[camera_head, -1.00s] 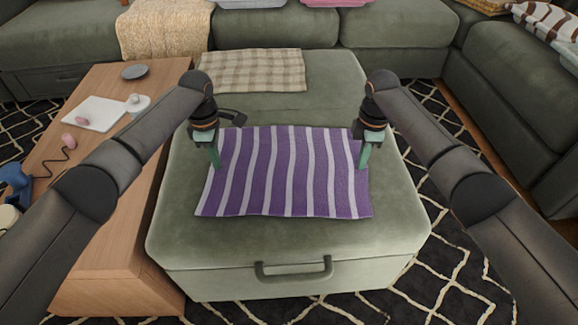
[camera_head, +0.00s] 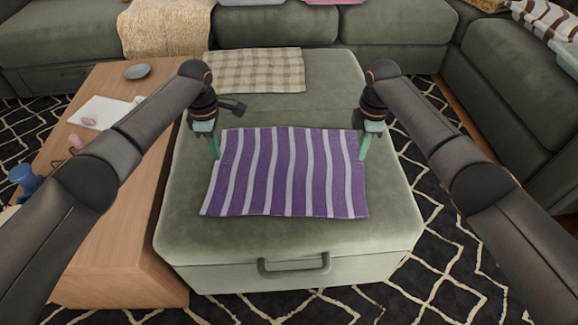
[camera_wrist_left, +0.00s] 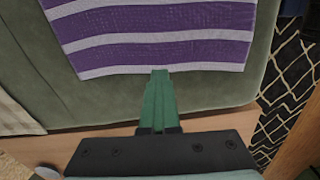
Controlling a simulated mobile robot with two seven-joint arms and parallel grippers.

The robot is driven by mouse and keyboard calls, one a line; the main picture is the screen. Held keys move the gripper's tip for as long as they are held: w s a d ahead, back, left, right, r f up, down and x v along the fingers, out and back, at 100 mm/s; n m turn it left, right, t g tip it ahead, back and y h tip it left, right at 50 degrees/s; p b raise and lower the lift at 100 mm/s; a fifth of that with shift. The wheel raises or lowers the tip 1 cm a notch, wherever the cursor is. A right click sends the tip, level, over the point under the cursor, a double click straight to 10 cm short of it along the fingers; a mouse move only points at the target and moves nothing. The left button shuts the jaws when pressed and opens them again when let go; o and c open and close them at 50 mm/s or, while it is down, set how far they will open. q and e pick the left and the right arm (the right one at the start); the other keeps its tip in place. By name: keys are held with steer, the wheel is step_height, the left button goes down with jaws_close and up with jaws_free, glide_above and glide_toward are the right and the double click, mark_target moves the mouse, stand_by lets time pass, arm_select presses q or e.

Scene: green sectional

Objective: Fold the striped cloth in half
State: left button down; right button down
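The striped cloth (camera_head: 285,175), purple with pale stripes, lies spread flat on the green ottoman (camera_head: 290,235). My left gripper (camera_head: 216,157) is at the cloth's left edge, near its far left corner. In the left wrist view, its green fingers (camera_wrist_left: 159,95) are together and their tip meets the cloth's (camera_wrist_left: 160,35) edge. My right gripper (camera_head: 362,157) is at the right edge near the far right corner; its fingers look like one narrow piece. I cannot tell whether either gripper touches or pinches the cloth. The cloth shows no lifted part.
A beige checked cloth (camera_head: 258,70) lies farther back on the ottoman. A wooden table (camera_head: 125,235) stands along the left, with a grey dish (camera_head: 138,71) and a white tablet-like item (camera_head: 95,111). Green sofa seats (camera_head: 395,28) are behind. Bare ottoman surface surrounds the striped cloth.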

arm_select(q)
steer(key=shift+c, duration=2)
jaws_free()
arm_select(e)
steer(key=c, duration=1.6)
jaws_free()
